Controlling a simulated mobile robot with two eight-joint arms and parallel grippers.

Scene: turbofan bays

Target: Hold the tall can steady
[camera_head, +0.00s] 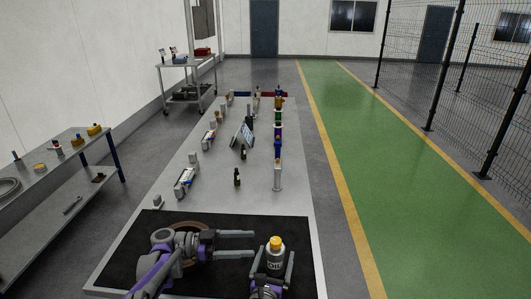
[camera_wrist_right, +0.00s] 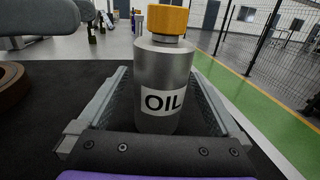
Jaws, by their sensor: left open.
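The tall can (camera_head: 274,262) is a silver bottle marked OIL with an orange-yellow cap (camera_head: 276,243). It stands upright on the black mat at the front of the table.
A brown ring (camera_head: 210,226) lies on the black mat (camera_head: 135,240) behind my left arm. Small bottles (camera_head: 237,177), a tablet (camera_head: 245,134) and a column of coloured parts (camera_head: 278,150) stand farther along the table. A side bench (camera_head: 45,180) is at left.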

